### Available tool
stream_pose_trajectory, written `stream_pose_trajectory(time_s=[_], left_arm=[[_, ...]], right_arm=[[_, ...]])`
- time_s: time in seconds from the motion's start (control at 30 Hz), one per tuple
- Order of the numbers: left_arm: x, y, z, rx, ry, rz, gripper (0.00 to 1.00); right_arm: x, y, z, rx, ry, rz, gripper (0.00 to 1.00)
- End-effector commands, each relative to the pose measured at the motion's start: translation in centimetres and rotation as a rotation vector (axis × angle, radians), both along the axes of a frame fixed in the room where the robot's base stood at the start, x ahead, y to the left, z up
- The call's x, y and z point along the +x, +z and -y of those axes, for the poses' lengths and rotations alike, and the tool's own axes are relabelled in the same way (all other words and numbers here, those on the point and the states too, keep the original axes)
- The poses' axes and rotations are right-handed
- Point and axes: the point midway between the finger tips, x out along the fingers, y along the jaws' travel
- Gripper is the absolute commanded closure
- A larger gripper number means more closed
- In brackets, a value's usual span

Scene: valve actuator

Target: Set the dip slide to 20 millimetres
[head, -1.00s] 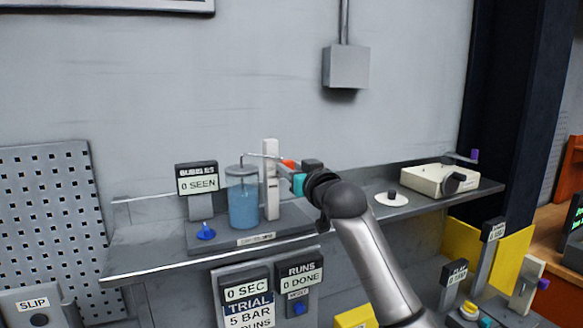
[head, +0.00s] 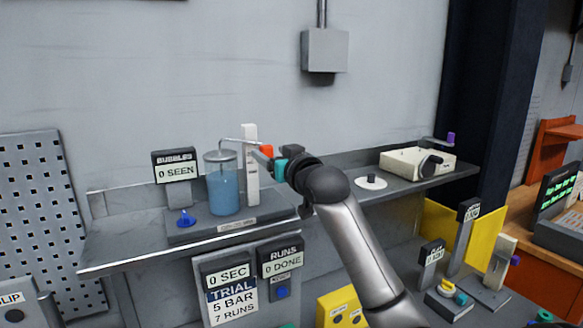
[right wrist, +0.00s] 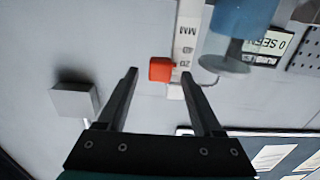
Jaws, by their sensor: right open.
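The dip slide is an orange-red block (head: 266,150) on an upright white post with a millimetre scale (head: 251,172), right of a clear jar of blue water (head: 222,188). A thin bent tube runs from the post top to the jar. My right gripper (head: 272,157) is at the block, coming from the right. My left gripper is out of view.
A "0 SEEN" bubbles display (head: 176,168) and blue knob (head: 181,218) stand left of the jar. A white disc (head: 370,182) and cream crank box (head: 417,162) sit right on the grey shelf (head: 120,237). Timer and runs panels hang below.

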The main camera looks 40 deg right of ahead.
Motion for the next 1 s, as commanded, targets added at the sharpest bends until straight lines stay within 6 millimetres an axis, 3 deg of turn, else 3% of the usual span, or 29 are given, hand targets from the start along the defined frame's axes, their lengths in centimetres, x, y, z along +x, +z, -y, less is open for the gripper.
stream_pose_trajectory(time_s=[0.7,1.0], left_arm=[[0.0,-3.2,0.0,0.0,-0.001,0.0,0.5],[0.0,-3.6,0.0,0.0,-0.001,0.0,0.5]], right_arm=[[-10.9,-0.2,-3.5,-0.002,0.0,-0.001,0.32],[-13.3,-0.1,-4.2,0.001,0.0,-0.001,0.32]])
